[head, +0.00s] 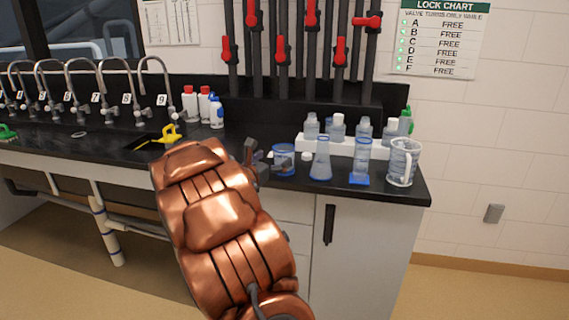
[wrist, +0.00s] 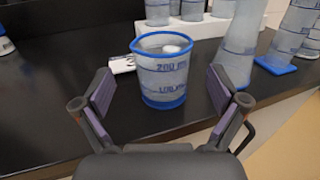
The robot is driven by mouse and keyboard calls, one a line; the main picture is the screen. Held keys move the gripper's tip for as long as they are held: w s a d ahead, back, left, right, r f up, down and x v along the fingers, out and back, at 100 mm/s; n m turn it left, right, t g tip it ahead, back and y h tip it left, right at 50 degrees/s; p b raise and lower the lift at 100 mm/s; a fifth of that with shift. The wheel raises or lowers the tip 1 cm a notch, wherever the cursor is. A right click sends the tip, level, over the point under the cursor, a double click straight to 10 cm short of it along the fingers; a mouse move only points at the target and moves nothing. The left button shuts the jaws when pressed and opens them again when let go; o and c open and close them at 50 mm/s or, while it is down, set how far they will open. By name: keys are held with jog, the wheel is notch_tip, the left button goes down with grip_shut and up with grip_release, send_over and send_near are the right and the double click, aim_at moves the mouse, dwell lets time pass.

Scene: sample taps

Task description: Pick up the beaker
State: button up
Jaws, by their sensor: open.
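The beaker (wrist: 162,72) is clear with blue bands at its rim and base and blue volume marks. It stands upright on the black counter in the wrist view, ahead of my gripper (wrist: 162,93). My gripper is open, with one finger on each side of the beaker's line and nothing held. In the head view the beaker (head: 284,160) is on the counter just right of my gripper (head: 254,160), which is partly hidden behind my copper arm. I cannot tell whether the fingers touch the beaker, but a gap shows on both sides.
A conical flask (head: 321,160), a graduated cylinder (head: 361,160) and a handled jug (head: 403,162) stand to the right. A white rack (head: 345,147) with several bottles is behind. White bottles (head: 216,112) and sink taps (head: 157,95) are to the left.

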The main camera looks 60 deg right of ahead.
aim_at(279, 158)
jog(key=d, duration=0.4)
jog(key=shift+s+d+f, duration=0.1)
jog(key=shift+d+f, duration=0.1)
jog(key=shift+f, duration=0.1)
jog(key=shift+d, duration=0.6)
jog(key=shift+c, duration=0.2)
jog(key=c, duration=1.1)
jog(key=shift+o, duration=0.2)
jog(key=shift+r, duration=0.1)
